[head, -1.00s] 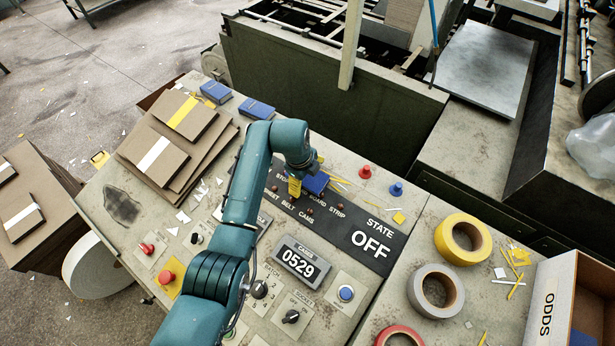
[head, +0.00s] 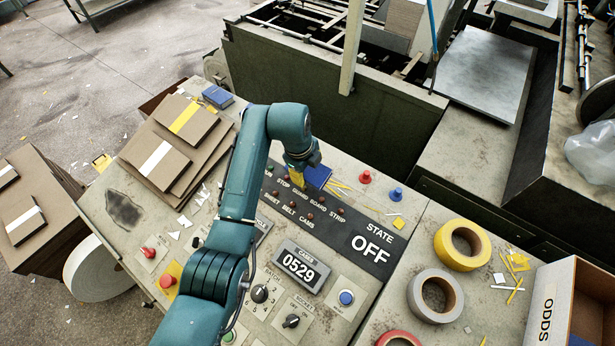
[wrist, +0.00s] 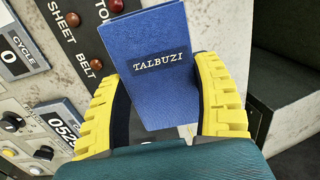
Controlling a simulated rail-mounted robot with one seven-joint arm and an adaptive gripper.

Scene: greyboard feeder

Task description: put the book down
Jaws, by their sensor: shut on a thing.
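A blue book (head: 318,176) with the label TALBUZI is held by my gripper (head: 303,178) over the console's dark label strip. The arm's end partly hides it in the head view. In the wrist view the book (wrist: 158,40) stands between the two yellow fingers of my gripper (wrist: 162,75), one on each side, with its cover facing the camera. I cannot tell whether its lower edge touches the console. Another blue book (head: 217,96) lies at the console's far left corner.
A red peg (head: 365,177) and a blue peg (head: 396,194) stand right of the held book. Yellow tape (head: 462,245), grey tape (head: 436,296) and an ODDS box (head: 565,305) are further right. Scraps litter the console.

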